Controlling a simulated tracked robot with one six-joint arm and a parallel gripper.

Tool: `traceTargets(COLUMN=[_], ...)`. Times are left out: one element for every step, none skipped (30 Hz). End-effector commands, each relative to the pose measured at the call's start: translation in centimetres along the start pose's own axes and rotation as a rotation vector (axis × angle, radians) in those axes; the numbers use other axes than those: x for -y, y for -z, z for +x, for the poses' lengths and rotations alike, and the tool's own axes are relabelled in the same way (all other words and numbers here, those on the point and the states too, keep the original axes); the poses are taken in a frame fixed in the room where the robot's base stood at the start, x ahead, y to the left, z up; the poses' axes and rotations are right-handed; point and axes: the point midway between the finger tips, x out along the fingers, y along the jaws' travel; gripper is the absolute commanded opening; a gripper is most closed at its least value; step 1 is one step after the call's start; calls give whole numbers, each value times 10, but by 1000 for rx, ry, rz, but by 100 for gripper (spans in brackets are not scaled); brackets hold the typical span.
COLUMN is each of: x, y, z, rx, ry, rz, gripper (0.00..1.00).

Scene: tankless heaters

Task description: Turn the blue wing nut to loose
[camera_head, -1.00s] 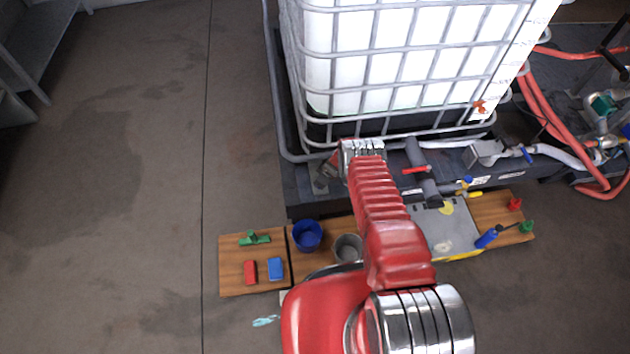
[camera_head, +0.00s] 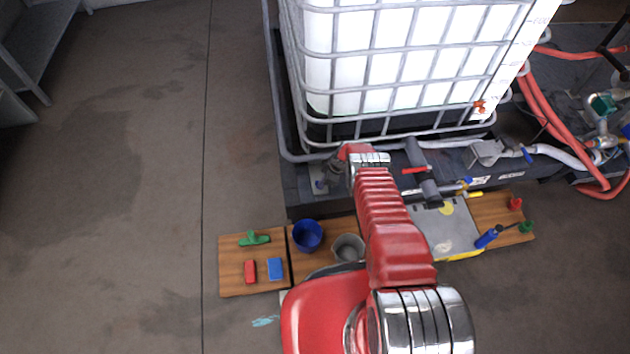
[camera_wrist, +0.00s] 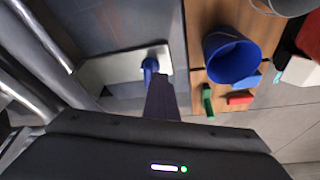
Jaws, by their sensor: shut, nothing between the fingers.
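The blue wing nut (camera_wrist: 150,67) shows in the wrist view, standing on a pale plate (camera_wrist: 118,66) fixed to the dark base. My gripper (camera_wrist: 161,88) is shut and empty. Its dark fingers end right beside the wing nut, overlapping its lower edge in the picture; I cannot tell if they touch. In the head view my gripper (camera_head: 332,172) is small, over the left front part of the tank's dark base, and the wing nut there is too small to make out clearly.
The caged white tank (camera_head: 400,65) stands just behind. Wooden boards in front hold a blue bucket (camera_head: 307,235), a grey bucket (camera_head: 348,248), a green piece (camera_head: 254,239), a red block (camera_head: 250,271) and a blue block (camera_head: 275,269). The floor at left is clear.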

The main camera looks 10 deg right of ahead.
Motion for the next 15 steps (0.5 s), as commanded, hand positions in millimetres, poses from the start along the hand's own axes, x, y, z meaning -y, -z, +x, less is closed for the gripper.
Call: traceTargets(x=[-2, -2, -2, -2, -2, -3, -3, -3, -3, -3, -3, -3, -4, -4, -4], y=[0, 0, -1, -1, -1, -1, -1, -1, -1, -1, -1, -1, -1, -1, -1], z=[-1, -1, -1, -1, -1, -1, -1, -1, -1, -1, -1, -2, -2, -2, -2], rx=[-1, -1, 0, -1, -1, -1, -1, -1, 0, -1, -1, -1, -1, -1, -1], ry=[2, 6, 11, 16, 19, 22, 26, 29, 32, 35, 38, 40, 40, 42, 44], rz=[-17, -28, -43, -54, -63, -75, -83, -91, -101, -107, -113, -120, -125, -129, -134], gripper=[0, 0, 0, 0, 0, 0, 0, 0, 0, 0, 0, 0, 0, 0, 0])
